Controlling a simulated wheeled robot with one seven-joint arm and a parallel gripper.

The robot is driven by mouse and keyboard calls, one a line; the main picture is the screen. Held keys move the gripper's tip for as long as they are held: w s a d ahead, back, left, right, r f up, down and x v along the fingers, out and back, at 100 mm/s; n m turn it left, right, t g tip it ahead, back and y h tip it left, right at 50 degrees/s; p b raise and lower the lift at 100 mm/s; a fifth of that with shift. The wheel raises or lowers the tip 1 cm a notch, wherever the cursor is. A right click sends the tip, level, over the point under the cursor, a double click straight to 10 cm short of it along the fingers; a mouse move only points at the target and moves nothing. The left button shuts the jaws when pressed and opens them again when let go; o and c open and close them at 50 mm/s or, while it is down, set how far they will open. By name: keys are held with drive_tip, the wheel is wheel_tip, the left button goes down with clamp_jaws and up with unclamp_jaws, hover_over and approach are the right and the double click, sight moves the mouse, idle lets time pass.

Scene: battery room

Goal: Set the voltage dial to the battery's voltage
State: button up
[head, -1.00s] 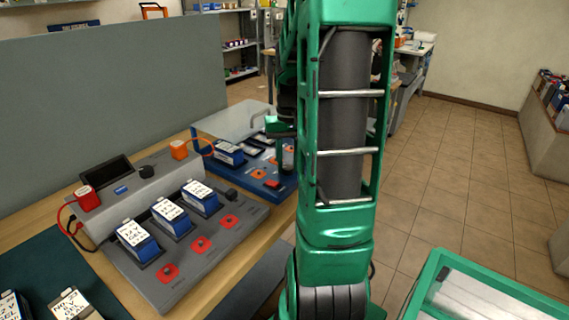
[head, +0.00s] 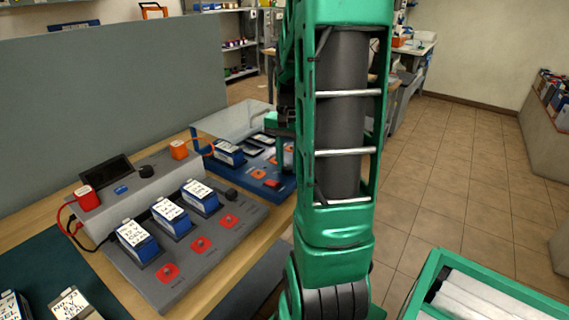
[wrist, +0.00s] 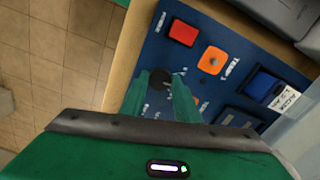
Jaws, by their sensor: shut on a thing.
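The blue charging station (head: 262,188) stands on the bench in the head view, with a labelled blue battery (head: 228,153) in it. In the wrist view the blue panel (wrist: 155,45) carries a round black dial (wrist: 158,80) with small white marks around it. My gripper (wrist: 164,80) is shut on this dial, a finger on either side. Parts of the dial's scale are hidden by the fingers, and its setting cannot be read. A battery (wrist: 266,86) with a white label shows at the right of the wrist view; its small print is unclear. My arm hides the dial in the head view.
A red button (wrist: 183,32) and an orange pad (wrist: 212,60) sit close to the dial. A clear raised cover (head: 235,122) is on the blue station. A grey station (head: 150,262) with three batteries and its own dark knob (head: 231,195) stands to the left.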

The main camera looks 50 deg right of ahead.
sight(287, 166)
drive_tip(key=m, duration=0.4)
drive_tip(key=shift+w+a, duration=0.1)
drive_tip(key=shift+w, duration=0.05)
drive_tip(key=shift+r+m, duration=0.1)
drive_tip(key=shift+m, duration=1.8)
drive_tip(key=o, duration=1.1)
drive_tip(key=shift+c, duration=0.2)
wheel_tip(287, 166, up, 11)
drive_tip(key=shift+f, duration=0.2)
drive_tip(key=s+a+f+n, duration=0.3)
drive_tip(key=s+a+n, duration=0.4)
drive_tip(key=a, duration=0.1)
drive_tip(key=s+a+f+n, duration=0.3)
drive_tip(key=s+a+n, duration=0.4)
drive_tip(key=a+n, duration=0.1)
drive_tip(key=shift+s+a+f, duration=0.3)
drive_tip(key=shift+s+a, duration=0.05)
drive_tip(key=shift+a, duration=0.05)
